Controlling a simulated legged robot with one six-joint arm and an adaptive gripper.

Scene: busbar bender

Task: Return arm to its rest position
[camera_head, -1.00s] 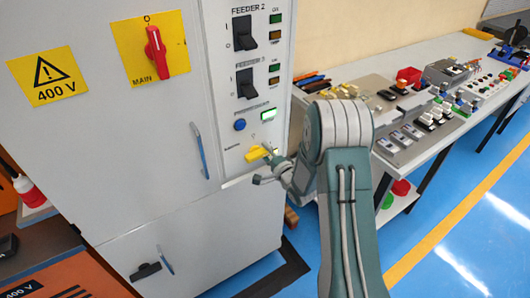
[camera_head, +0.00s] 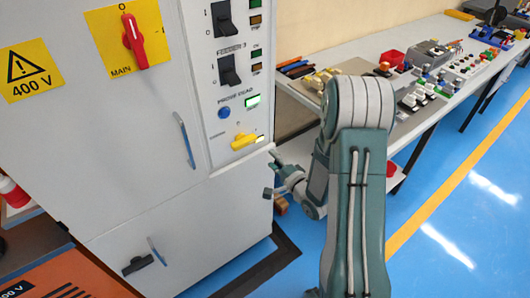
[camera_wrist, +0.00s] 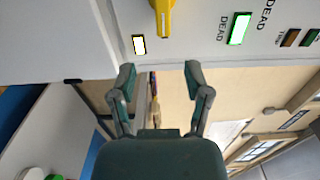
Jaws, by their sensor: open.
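My gripper (camera_head: 271,173) is open and empty in the head view, just right of the grey cabinet's (camera_head: 95,150) front edge and below the yellow selector knob (camera_head: 244,141). In the wrist view my gripper (camera_wrist: 158,80) shows its two fingers spread apart with nothing between them. The yellow knob (camera_wrist: 163,15) is beyond the fingertips at the top of that view, apart from them. My arm is bent, with its elbow right of the cabinet in the head view.
The red main switch (camera_head: 132,42) and feeder switches (camera_head: 229,70) are on the cabinet. A green lamp (camera_head: 252,101) is lit above the knob. A long workbench (camera_head: 418,124) with several devices runs behind my arm. Blue floor (camera_head: 450,240) is clear at the right.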

